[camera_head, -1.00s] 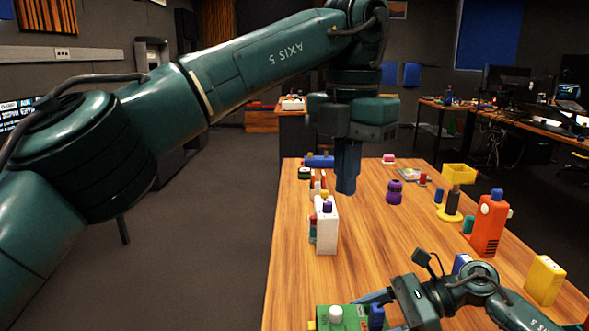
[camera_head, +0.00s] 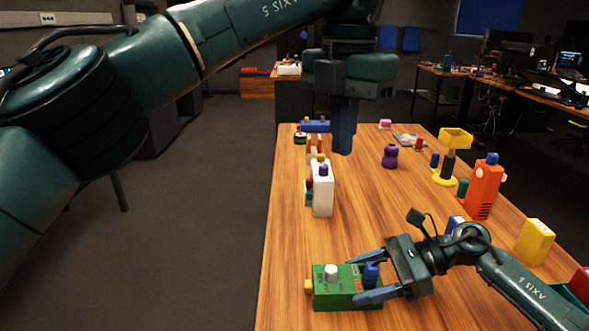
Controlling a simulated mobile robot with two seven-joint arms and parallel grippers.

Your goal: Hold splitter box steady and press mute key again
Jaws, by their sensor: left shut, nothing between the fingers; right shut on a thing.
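A green box (camera_head: 328,289) lies near the front edge of the table, with a white knob, a blue knob and a yellow key (camera_head: 308,286) on its left end. I take it as the splitter box; its print is too small to read. My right gripper (camera_head: 364,278) is shut on the right part of the green box, one finger at its back and one at its front, with the blue knob between them. My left gripper (camera_head: 343,148) is shut and empty, pointing down above the table behind the white box. Which part is the mute key I cannot tell.
A white box (camera_head: 323,194) with coloured knobs stands at the table's left edge. A purple knob piece (camera_head: 390,156), a yellow-topped stand (camera_head: 448,165), an orange box (camera_head: 483,190) and a yellow block (camera_head: 534,242) stand to the right. The middle of the wooden table (camera_head: 400,205) is clear.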

